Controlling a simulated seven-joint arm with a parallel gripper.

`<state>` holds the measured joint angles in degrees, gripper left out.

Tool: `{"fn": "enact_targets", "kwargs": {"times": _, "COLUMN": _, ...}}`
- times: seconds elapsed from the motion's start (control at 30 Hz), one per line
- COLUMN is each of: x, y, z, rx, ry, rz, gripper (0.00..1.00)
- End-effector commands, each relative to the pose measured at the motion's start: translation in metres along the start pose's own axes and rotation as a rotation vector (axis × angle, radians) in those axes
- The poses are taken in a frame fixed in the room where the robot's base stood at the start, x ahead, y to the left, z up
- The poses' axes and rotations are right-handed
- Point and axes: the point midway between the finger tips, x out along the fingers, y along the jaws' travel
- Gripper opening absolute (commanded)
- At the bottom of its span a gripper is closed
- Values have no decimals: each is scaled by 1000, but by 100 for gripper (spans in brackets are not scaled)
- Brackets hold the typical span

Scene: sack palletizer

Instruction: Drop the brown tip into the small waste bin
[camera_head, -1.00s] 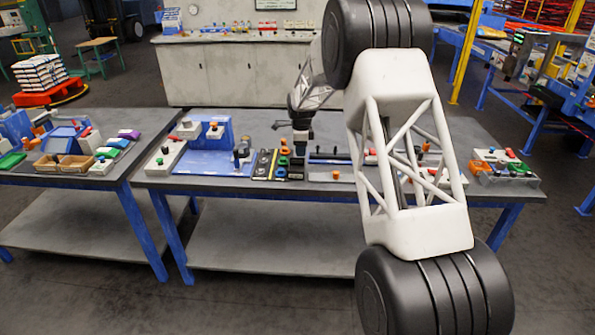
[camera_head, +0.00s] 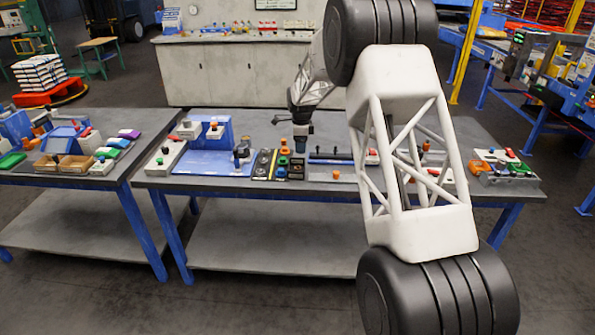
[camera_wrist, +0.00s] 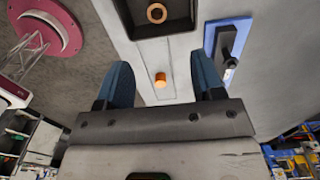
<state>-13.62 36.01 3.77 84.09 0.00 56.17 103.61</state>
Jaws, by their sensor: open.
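My gripper (camera_wrist: 162,85) is open, its two dark blue fingers wide apart in the wrist view. A small orange-brown tip (camera_wrist: 160,80) shows between the fingers, over a pale strip; it touches neither finger. I cannot tell how far below the fingertips it is. A dark open box, seemingly the small waste bin (camera_wrist: 150,33), is at the top of the wrist view, cut by the frame edge. A brown ring (camera_wrist: 156,13) lies inside it. In the head view my gripper (camera_head: 301,144) hangs over the middle of the workbench; the tip cannot be made out there.
A blue plate with a black handle (camera_wrist: 228,42) stands right of the box in the wrist view.

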Motion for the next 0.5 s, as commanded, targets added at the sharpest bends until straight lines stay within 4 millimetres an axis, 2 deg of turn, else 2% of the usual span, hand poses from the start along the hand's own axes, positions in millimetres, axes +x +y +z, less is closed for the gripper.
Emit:
{"fn": "enact_targets", "kwargs": {"times": 0.2, "x": -31, "y": 0, "z": 0, "rx": 0, "ry": -1, "rz": -3, "gripper": 62}}
{"fn": "enact_targets", "kwargs": {"times": 0.5, "x": -54, "y": 0, "z": 0, "rx": 0, "ry": 0, "rz": 0, "gripper": 62}}
